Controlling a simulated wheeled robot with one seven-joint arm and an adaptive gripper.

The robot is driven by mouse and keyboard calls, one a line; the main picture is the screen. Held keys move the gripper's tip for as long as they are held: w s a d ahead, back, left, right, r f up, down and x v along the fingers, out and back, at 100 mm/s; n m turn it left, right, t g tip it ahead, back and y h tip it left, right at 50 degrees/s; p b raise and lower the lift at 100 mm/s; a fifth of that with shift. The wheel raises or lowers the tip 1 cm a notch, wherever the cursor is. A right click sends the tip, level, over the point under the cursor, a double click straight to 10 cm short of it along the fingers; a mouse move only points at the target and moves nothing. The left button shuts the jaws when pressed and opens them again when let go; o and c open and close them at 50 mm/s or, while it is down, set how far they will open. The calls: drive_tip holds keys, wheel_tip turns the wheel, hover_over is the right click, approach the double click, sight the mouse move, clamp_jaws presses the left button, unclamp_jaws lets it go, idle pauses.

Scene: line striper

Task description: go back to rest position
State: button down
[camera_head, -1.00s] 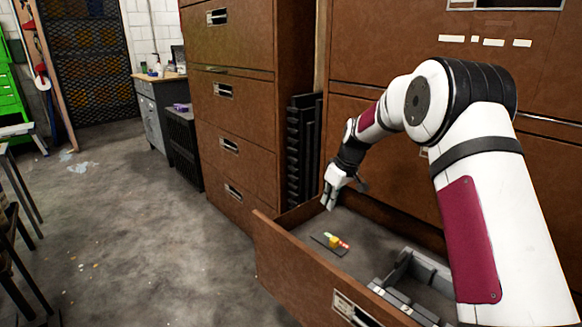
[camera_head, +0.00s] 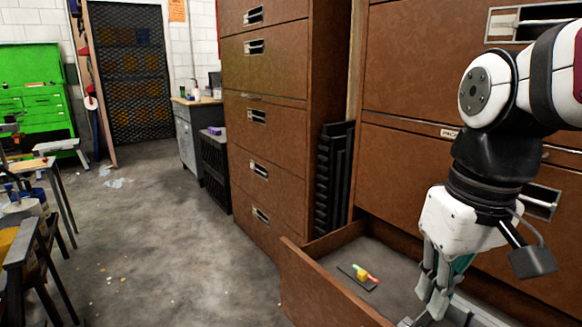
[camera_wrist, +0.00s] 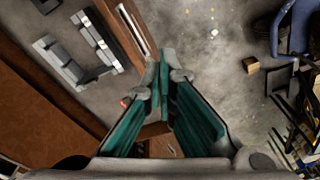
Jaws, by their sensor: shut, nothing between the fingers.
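My gripper (camera_head: 437,300) is at the right in the head view, pointing down above the open drawer (camera_head: 325,288). In the wrist view my gripper (camera_wrist: 163,62) shows its green-padded fingers closed together with nothing between them. Its fingertips look above the drawer, apart from its contents. A small yellow and red item (camera_head: 362,274) lies on a dark flat piece in the drawer, left of my gripper.
Grey trays (camera_wrist: 75,50) lie in the drawer. Brown drawer cabinets (camera_head: 265,120) stand behind and beside it. A black stacked rack (camera_head: 333,175) stands between them. The concrete floor (camera_head: 170,240) to the left is mostly clear. Tables and stools stand at the far left.

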drive_tip(key=s+f+m, duration=0.2)
drive_tip(key=s+f, duration=0.2)
drive_tip(key=s, duration=1.1)
wheel_tip(320, 180, up, 29)
drive_tip(key=d+t+p, duration=0.1)
drive_tip(key=t+p, duration=0.2)
drive_tip(key=p, duration=2.4)
drive_tip(key=shift+s+d+f, duration=0.2)
drive_tip(key=shift+s, duration=0.05)
